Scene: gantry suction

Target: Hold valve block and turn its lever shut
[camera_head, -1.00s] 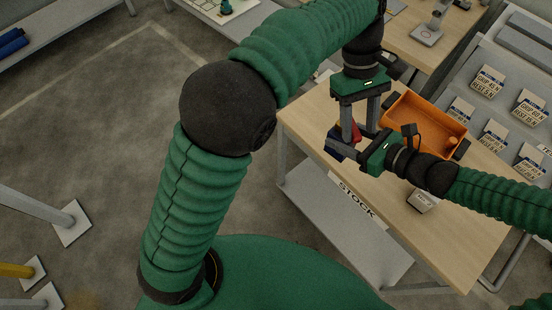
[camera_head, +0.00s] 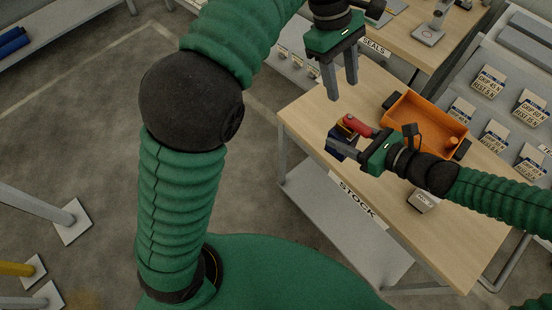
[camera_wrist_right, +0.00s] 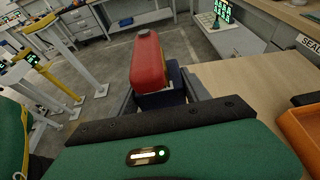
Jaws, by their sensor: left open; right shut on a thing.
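The valve block is dark blue (camera_head: 334,143) with a brass-coloured part (camera_head: 345,129) and a red lever (camera_head: 358,125) on top. My right gripper (camera_head: 345,150) is shut on the block from the right. In the right wrist view the blue block (camera_wrist_right: 160,100) sits between the fingers, with the red lever (camera_wrist_right: 149,62) above it, its long side running toward the gripper. My left gripper (camera_head: 341,90) is open and empty, fingers pointing down, above and apart from the lever. The block's underside is hidden.
An orange bin (camera_head: 428,120) stands on the wooden table (camera_head: 450,235) just right of the block, behind my right wrist. A small grey labelled item (camera_head: 424,202) lies in front of that wrist. A rack with labelled cards (camera_head: 488,80) is at the right.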

